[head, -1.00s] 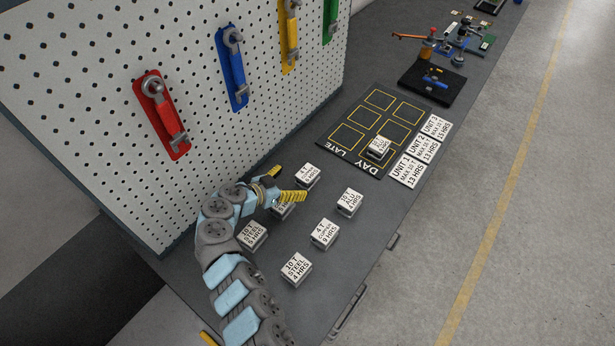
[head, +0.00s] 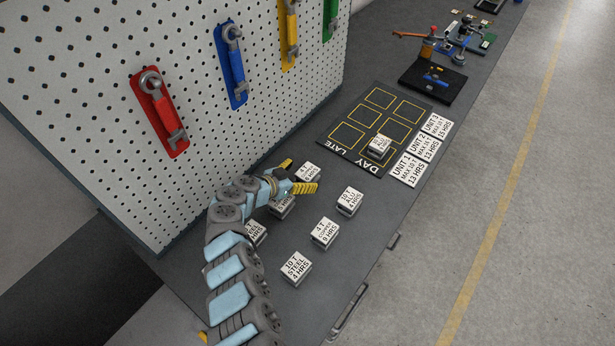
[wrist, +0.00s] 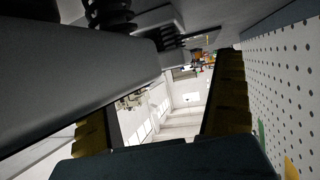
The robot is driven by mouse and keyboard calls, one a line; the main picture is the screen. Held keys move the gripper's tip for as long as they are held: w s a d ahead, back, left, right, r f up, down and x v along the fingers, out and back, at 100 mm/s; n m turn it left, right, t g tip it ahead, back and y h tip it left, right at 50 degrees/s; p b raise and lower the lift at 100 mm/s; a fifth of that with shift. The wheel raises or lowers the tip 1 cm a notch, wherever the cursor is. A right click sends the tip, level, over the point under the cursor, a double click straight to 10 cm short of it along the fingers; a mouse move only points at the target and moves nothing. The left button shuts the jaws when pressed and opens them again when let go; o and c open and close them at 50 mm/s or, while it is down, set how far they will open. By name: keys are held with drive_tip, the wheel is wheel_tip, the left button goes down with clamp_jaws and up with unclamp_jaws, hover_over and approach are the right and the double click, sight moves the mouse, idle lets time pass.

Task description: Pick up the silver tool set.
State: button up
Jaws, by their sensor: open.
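I cannot pick out a thing that is plainly a silver tool set. Grey metal tools are mounted on coloured plates on the pegboard: red (head: 158,112), blue (head: 231,65) and yellow (head: 290,30). My gripper (head: 295,176) is low over the dark bench, its yellow fingers spread apart. A white-labelled block marked 4 T (head: 309,172) is close to the fingertips; I cannot tell whether it lies between them. Another labelled block (head: 281,207) is partly hidden under my gripper. In the wrist view the open fingers (wrist: 162,108) have only the distant room between them.
More labelled blocks stand on the bench: 10 T ALU (head: 349,201), 4 T copper (head: 324,232) and 10 T steel (head: 296,268). A black mat with yellow squares (head: 345,134) carries one block (head: 379,145). The pegboard (head: 90,110) rises close on the left.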

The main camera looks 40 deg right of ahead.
sight(307, 172)
drive_tip(key=shift+b+x, duration=0.55)
drive_tip(key=shift+x, duration=1)
drive_tip(key=shift+w+r, duration=0.1)
drive_tip(key=shift+r, duration=0.05)
drive_tip(key=c, duration=1.5)
